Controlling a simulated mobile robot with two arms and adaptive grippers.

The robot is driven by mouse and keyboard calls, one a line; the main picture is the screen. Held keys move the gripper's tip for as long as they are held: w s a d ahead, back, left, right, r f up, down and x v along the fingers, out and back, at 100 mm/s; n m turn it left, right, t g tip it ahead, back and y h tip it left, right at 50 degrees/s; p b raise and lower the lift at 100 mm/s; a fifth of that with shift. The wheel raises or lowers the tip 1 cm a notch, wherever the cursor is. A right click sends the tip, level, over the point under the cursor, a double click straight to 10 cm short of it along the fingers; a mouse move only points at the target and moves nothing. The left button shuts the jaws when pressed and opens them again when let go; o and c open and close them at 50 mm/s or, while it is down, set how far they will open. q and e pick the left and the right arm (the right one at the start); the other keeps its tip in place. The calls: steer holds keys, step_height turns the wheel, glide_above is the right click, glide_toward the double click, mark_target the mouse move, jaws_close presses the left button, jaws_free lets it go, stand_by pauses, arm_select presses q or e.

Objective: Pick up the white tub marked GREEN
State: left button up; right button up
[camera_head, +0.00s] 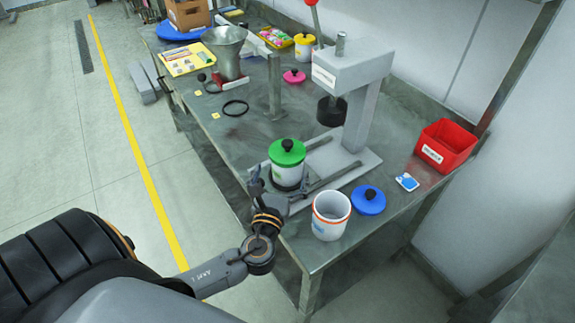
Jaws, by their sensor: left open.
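A white tub (287,178) with a green lid (287,152) and black knob stands upright at the foot of the grey press. A dark label band shows low on its side, too small to read. My left gripper (266,193) is open at the tub's near left side, low beside its body. One finger shows left of the tub; the rest is partly hidden, and I cannot tell whether it touches. My right gripper is not in view.
The grey press (356,75) rises just behind the tub. An open white tub (331,217) with an orange rim stands close on the right, near the table's front edge, beside a blue lid (368,200). A red bin (445,146) and a metal funnel (227,52) stand farther off.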

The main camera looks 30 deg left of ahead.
mark_target(287, 157)
arm_select(q)
steer(key=x, duration=0.1)
steer(key=p+x, duration=0.1)
steer(key=x, duration=0.2)
steer(key=shift+w+d+r, duration=0.15)
steer(key=shift+w+r, duration=0.1)
steer(key=shift+w, duration=0.15)
steer(key=shift+w+f, duration=0.1)
steer(key=shift+w, duration=0.2)
steer(key=shift+s, duration=0.1)
steer(key=shift+c, duration=0.2)
steer(key=c, duration=1.1)
